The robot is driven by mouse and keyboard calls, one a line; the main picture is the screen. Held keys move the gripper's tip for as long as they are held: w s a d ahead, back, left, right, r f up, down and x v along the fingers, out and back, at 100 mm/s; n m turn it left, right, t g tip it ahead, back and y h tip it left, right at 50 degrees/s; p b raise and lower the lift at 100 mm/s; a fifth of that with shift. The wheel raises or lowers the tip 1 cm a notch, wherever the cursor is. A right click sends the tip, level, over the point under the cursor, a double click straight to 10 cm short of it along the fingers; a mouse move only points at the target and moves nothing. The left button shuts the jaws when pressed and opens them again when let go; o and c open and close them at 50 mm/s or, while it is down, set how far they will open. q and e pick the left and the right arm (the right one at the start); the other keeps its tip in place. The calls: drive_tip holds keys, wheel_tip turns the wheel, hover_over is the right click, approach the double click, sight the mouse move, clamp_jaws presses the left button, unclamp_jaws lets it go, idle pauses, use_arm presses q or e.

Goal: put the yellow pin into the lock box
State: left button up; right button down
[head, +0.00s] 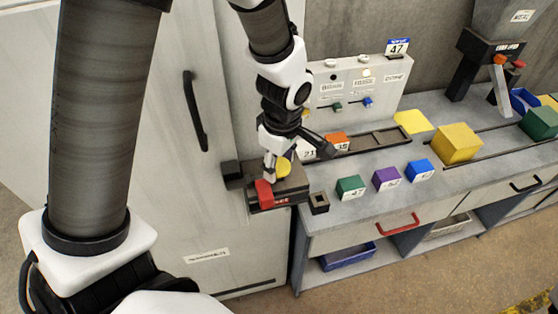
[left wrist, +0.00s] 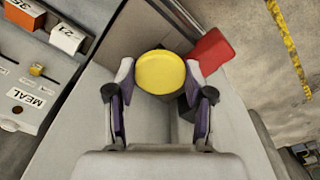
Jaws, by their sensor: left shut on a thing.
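The yellow pin (head: 284,165) shows its round yellow head in the head view; the same head (left wrist: 160,72) sits between the fingertips in the left wrist view. My left gripper (head: 275,163) is shut on the pin, pointing down over the lock box (head: 292,185). The lock box is a dark block with a red part (head: 264,194) at its front left, at the left end of the bench. The red part also shows in the left wrist view (left wrist: 211,52). The pin's lower end is hidden, so I cannot tell whether it is in the box. My right gripper is out of view.
A grey cabinet door (head: 150,180) with a black handle stands left of the box. A small dark square socket piece (head: 319,203) is close on the right. Green (head: 351,187), purple (head: 386,179) and blue (head: 420,170) blocks stand along the bench (head: 370,215).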

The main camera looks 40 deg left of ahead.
sight(280, 167)
use_arm(q)
drive_tip(key=shift+f+b, duration=0.3)
drive_tip(key=shift+f, duration=0.1)
drive_tip(key=o, duration=1.1)
drive_tip(key=shift+r, duration=0.1)
wheel_tip(280, 167, up, 3)
drive_tip(key=p, duration=0.3)
drive_tip(key=shift+d+r, duration=0.1)
wheel_tip(280, 167, up, 2)
drive_tip(key=shift+s+d+r+p, duration=0.1)
drive_tip(key=shift+r+p, duration=0.05)
drive_tip(key=shift+p, duration=0.85)
drive_tip(key=shift+r, duration=0.55)
drive_tip(key=r, duration=0.4)
drive_tip(key=shift+s+d+r, duration=0.1)
drive_tip(key=shift+d+r, duration=0.1)
drive_tip(key=shift+d, duration=0.05)
